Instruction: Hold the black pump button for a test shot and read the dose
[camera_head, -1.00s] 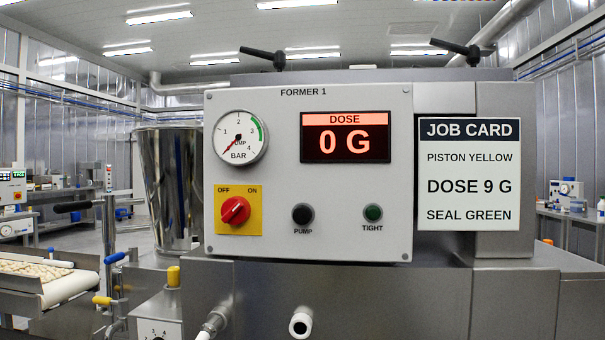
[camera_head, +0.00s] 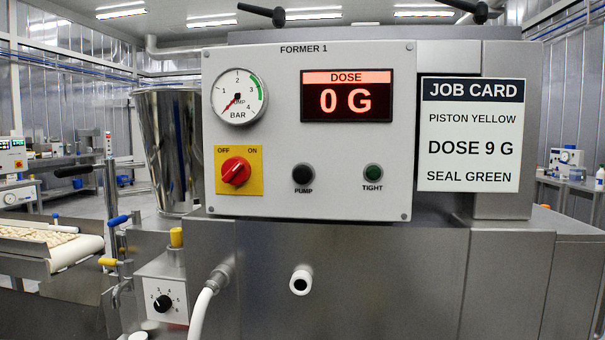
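The black pump button (camera_head: 303,174) sits on the light grey control panel (camera_head: 270,200), above the word PUMP. Nothing touches it. The dose display (camera_head: 347,97) above it is lit and reads 0 G. The pressure gauge (camera_head: 238,97) at the panel's upper left has its red needle near the low end of the scale. The red rotary switch (camera_head: 236,171) on a yellow plate is marked OFF and ON; its pointer is slanted. The green TIGHT lamp (camera_head: 373,173) looks dark. The job card (camera_head: 471,134) reads PISTON YELLOW, DOSE 9 G, SEAL GREEN. Neither gripper is in view.
A numbered selector dial (camera_head: 163,303) stands at lower left. A white hose (camera_head: 205,300) and a white nozzle (camera_head: 300,281) come out below the panel. A steel hopper (camera_head: 168,150) and a conveyor (camera_head: 50,250) are at left. The space before the panel is clear.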

